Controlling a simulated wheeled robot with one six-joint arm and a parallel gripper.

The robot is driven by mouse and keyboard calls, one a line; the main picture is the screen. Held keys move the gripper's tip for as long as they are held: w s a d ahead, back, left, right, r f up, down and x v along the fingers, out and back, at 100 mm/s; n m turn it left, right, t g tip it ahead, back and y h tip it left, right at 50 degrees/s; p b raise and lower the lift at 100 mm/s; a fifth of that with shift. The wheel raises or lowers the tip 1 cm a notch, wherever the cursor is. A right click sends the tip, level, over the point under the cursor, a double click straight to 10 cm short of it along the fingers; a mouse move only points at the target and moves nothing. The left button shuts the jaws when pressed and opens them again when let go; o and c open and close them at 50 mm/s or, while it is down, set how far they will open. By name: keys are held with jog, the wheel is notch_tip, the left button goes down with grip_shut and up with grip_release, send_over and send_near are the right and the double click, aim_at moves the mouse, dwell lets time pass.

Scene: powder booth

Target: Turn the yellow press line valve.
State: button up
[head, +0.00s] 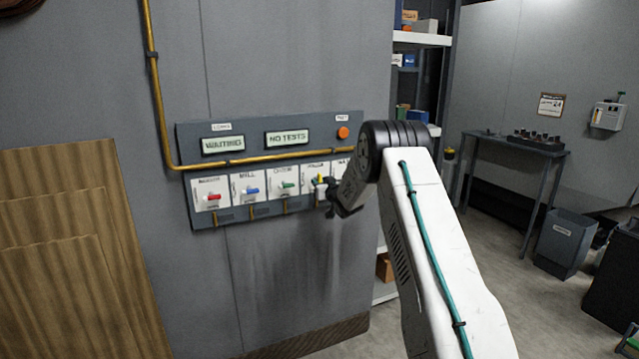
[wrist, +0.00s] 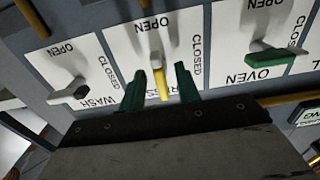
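The yellow press line valve (head: 320,180) is on the grey wall panel, in a row of coloured valves. In the wrist view its yellow lever (wrist: 160,80) stands between the two green fingertips of my gripper (wrist: 160,88). My gripper is open around the lever, with a visible gap on each side. OPEN and CLOSED show on its white plate (wrist: 125,45); its name label is partly hidden by a finger. In the head view my gripper (head: 327,194) is at the valve and partly covers its plate.
The green oven valve (wrist: 275,56) and black wash valve (wrist: 70,92) flank it closely. A brass pipe (head: 265,157) crosses the panel (head: 186,150) above the valves. Displays read WAITING (head: 222,144) and NO TESTS (head: 287,138). An orange button (head: 343,133) is at upper right.

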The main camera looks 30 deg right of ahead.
jog(key=s, duration=0.6)
jog(key=shift+s+a, duration=0.2)
jog(key=shift+a, duration=0.25)
jog(key=s+d+f+m+g+h, duration=0.1)
jog(key=s+f+g, duration=0.4)
jog(key=f, duration=0.4)
jog(key=s+a+g, duration=0.3)
jog(key=s+g, duration=0.1)
jog(key=s, duration=0.2)
jog(key=s+a+r+g+y, duration=0.1)
jog(key=s+a+r+g, duration=0.1)
jog(key=s+a+r, duration=0.4)
jog(key=s+a+r+n+g+y, duration=0.1)
jog(key=s+a+r+g, duration=0.2)
jog(key=s+a, duration=1.1)
jog(key=s+a+r+n+g+y, duration=0.1)
jog(key=s+a+r, duration=0.9)
jog(key=s, duration=1.7)
jog(key=shift+s+a+g+y, duration=0.3)
jog(key=shift+s+a+g, duration=0.1)
jog(key=shift+g, duration=0.3)
